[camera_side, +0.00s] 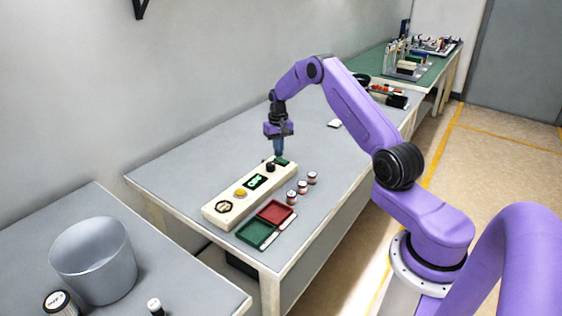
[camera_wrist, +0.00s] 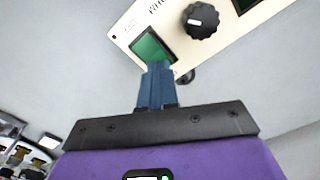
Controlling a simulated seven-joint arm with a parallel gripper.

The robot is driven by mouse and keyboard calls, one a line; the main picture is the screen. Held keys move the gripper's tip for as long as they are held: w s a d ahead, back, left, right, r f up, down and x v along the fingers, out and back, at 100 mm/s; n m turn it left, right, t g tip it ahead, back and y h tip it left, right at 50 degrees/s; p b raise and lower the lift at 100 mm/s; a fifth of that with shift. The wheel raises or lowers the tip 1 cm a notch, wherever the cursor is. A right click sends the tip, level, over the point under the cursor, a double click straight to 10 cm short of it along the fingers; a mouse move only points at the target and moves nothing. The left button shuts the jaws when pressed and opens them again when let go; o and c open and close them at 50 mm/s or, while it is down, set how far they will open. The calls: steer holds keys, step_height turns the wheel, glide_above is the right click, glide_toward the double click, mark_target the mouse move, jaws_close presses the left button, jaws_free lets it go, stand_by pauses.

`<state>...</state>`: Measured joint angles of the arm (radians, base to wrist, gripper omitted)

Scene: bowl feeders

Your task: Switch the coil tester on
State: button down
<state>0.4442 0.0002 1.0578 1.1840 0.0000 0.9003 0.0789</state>
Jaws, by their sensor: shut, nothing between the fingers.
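The coil tester (camera_side: 222,213) is a long cream box on the grey bench. It has a dark round part at its near end, then a yellow button (camera_side: 240,193), a lit green display (camera_side: 255,181), a black knob (camera_side: 270,167) and a dark green panel (camera_side: 283,161) at its far end. My gripper (camera_side: 279,154) points down over that far end, its blue fingers shut and empty. In the wrist view the fingertips (camera_wrist: 158,68) overlap the lower edge of the green panel (camera_wrist: 153,46), with the black knob (camera_wrist: 202,20) to the right. I cannot tell whether they touch.
A red tray (camera_side: 276,211) and a green tray (camera_side: 254,233) lie in front of the tester. Several small coils (camera_side: 303,187) stand to its right. A grey bin (camera_side: 95,262) stands on the near-left table. The bench behind the tester is clear.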

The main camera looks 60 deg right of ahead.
steer(key=shift+f, duration=0.65)
stand_by(0.4)
steer(key=shift+r, duration=3.55)
steer(key=shift+a, duration=0.1)
